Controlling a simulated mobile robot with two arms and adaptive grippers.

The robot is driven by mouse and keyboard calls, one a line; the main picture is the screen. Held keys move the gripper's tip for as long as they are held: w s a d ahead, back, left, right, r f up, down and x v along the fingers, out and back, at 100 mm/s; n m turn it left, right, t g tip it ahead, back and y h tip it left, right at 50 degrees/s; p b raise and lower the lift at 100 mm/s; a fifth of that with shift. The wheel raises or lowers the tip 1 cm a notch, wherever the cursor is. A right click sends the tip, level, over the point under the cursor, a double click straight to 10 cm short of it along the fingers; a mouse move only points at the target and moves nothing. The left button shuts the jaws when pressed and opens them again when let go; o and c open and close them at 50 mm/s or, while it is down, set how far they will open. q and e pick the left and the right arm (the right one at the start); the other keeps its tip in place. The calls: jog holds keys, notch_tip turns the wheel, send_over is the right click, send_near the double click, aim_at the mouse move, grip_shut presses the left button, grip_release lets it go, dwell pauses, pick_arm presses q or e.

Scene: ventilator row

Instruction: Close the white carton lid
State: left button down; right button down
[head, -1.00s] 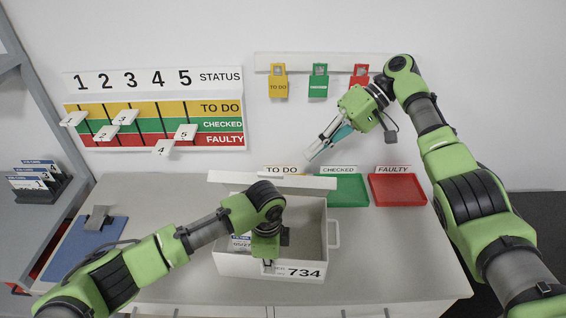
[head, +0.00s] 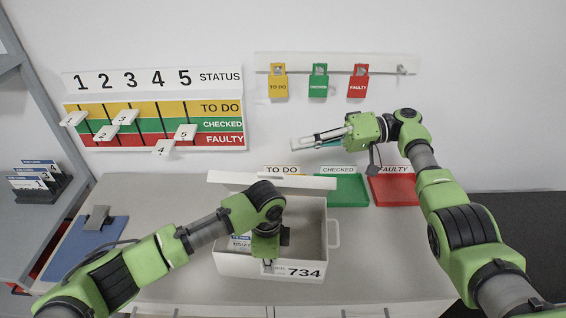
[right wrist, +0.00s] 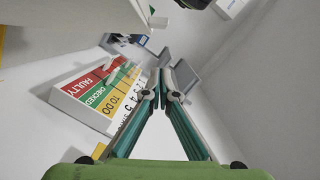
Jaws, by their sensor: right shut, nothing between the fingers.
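The white carton (head: 235,263), labelled 734, stands on the counter with its top open. Its lid (head: 310,183) shows as a narrow white strip along the back edge, raised. My left gripper (head: 268,266) points down at the carton's front wall; its fingers are small and partly hidden, so I cannot tell whether they grip the wall. My right gripper (head: 296,141) is shut and empty in the air above and behind the lid, pointing left. Its fingertips meet in the right wrist view (right wrist: 163,85). Inside the carton are a printed card and a dark item, partly hidden by my left arm.
Green (head: 348,190) and red (head: 395,190) trays stand right of the lid; a yellow one is mostly hidden behind it. A status board (head: 155,110) and coloured tags (head: 318,82) hang on the wall. A blue clipboard (head: 88,245) lies at left.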

aim_at(282, 175)
pick_arm(q)
jog(key=shift+a, duration=0.1)
pick_arm(e)
jog(key=a, duration=0.3)
jog(key=s+a+f, duration=0.1)
jog(key=shift+s+a+f, duration=0.1)
jog(key=shift+a, duration=0.1)
jog(key=shift+s+f, duration=0.4)
jog(key=shift+s, duration=0.3)
jog(key=shift+s+f, duration=0.35)
jog(key=shift+s, duration=0.3)
jog(key=shift+s+a+f+n, duration=0.1)
jog(key=shift+s+f+n, duration=0.25)
jog(key=shift+s, duration=0.4)
jog(key=shift+s+a+f+n, duration=0.1)
jog(key=shift+s+f+n, duration=0.15)
jog(key=shift+s+f, duration=0.35)
jog(key=shift+r, duration=0.15)
